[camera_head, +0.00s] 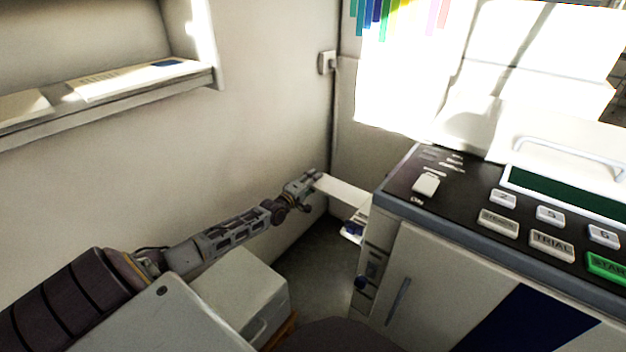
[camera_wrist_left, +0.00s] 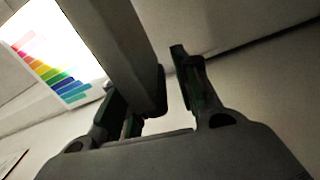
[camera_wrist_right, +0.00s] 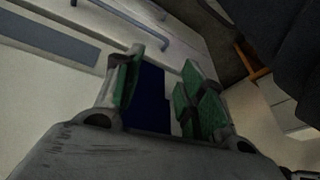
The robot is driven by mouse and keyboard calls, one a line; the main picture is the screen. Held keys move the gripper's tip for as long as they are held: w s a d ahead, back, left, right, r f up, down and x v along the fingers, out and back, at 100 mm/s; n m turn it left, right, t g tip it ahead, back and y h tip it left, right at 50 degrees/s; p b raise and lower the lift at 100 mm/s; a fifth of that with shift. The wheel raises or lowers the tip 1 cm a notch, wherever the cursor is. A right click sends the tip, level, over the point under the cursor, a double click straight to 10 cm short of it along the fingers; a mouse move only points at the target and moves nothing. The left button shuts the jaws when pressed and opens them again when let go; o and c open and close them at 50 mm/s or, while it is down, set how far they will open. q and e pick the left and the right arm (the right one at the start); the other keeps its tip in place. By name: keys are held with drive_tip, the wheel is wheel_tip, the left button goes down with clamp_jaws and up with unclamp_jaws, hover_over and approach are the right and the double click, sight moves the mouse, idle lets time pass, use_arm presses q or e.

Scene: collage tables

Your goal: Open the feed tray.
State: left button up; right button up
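The copier-like machine (camera_head: 400,262) stands at the right in the head view. A pale flat panel (camera_head: 342,191), which looks like the feed tray, juts from its left side. My left gripper (camera_head: 312,178) is at the panel's outer end. In the left wrist view, a grey slab (camera_wrist_left: 118,45), apparently this panel, reaches between the open fingers (camera_wrist_left: 152,98). It lies close to the left finger, with a gap to the right finger. My right gripper (camera_wrist_right: 163,88) is open and empty in its wrist view, facing the machine's dark blue front panel (camera_wrist_right: 150,98); the head view does not show it.
A control panel with buttons (camera_head: 498,222) tops the machine. A smaller ledge (camera_head: 355,228) lies below the pale panel. A wall shelf (camera_head: 120,98) is at the upper left, and a pale box-like cabinet (camera_head: 250,285) stands below my left arm. The wall is close behind the left gripper.

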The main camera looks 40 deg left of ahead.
use_arm(q)
drive_tip(key=shift+o, duration=0.7)
drive_tip(key=shift+d+f, duration=0.2)
drive_tip(key=shift+f, duration=0.25)
drive_tip(key=shift+r, duration=0.1)
drive_tip(key=shift+a+r, duration=0.1)
drive_tip(key=shift+r, duration=0.05)
drive_tip(key=shift+s, duration=0.15)
drive_tip(key=shift+s+r, duration=0.1)
drive_tip(key=shift+s, duration=0.05)
drive_tip(key=s, duration=1.1)
drive_tip(key=shift+s+a, duration=0.2)
idle(0.6)
